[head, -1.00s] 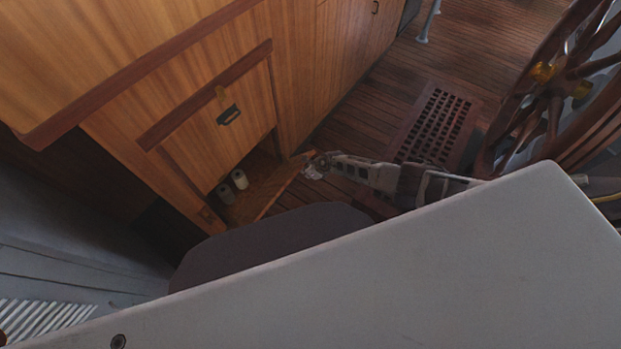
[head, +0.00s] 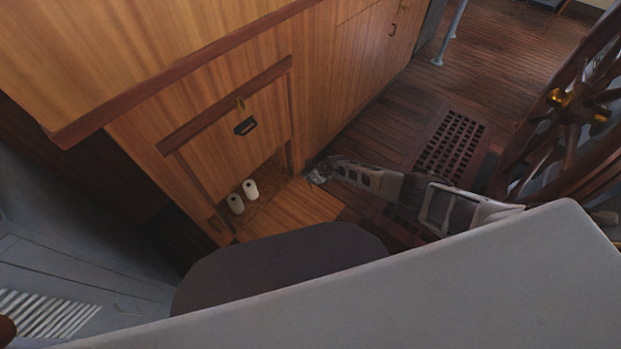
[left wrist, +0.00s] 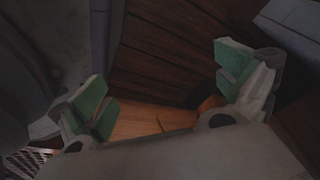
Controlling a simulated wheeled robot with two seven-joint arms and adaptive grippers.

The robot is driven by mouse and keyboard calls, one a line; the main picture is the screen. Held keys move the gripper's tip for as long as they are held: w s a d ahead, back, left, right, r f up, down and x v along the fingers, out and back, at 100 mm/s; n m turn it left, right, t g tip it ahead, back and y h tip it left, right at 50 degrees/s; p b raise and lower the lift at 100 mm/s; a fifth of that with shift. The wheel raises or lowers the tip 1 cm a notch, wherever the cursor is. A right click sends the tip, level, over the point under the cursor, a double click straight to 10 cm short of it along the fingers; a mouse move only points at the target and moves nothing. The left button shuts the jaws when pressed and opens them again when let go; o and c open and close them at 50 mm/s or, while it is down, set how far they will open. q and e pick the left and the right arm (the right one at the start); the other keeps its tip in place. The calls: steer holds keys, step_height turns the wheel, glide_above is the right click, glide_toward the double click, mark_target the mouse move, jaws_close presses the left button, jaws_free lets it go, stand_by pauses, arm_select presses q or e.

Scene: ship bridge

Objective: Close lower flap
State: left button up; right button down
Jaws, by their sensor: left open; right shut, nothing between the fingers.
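The lower flap (head: 292,207) is a light wooden panel at the foot of the cabinet. It hangs open, folded down and outward, and looks nearly flat. Behind it the low compartment shows two pale rolls (head: 243,197). My right gripper (head: 319,174) is shut and empty at the flap's far corner, beside the cabinet; I cannot tell if it touches. My left gripper (left wrist: 165,88) is open and empty in the left wrist view, its green pads wide apart. An orange wooden surface (left wrist: 150,121), perhaps the flap, shows between and below its fingers.
An upper panel with a dark latch (head: 245,126) is closed above the opening. My grey body covers the lower part of the head view. A floor grating (head: 452,145) and the ship's wheel (head: 565,110) lie to the right. Open plank floor stretches beyond.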

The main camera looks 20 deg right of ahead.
arm_select(q)
steer(key=shift+a, duration=0.4)
steer(key=shift+a, duration=0.3)
steer(key=shift+d, duration=0.1)
steer(key=shift+d, duration=0.3)
arm_select(e)
steer(key=shift+d, duration=0.1)
steer(key=shift+d+r, duration=0.1)
steer(key=shift+r, duration=0.2)
steer(key=v, duration=1.1)
steer(key=shift+s, duration=0.2)
stand_by(0.8)
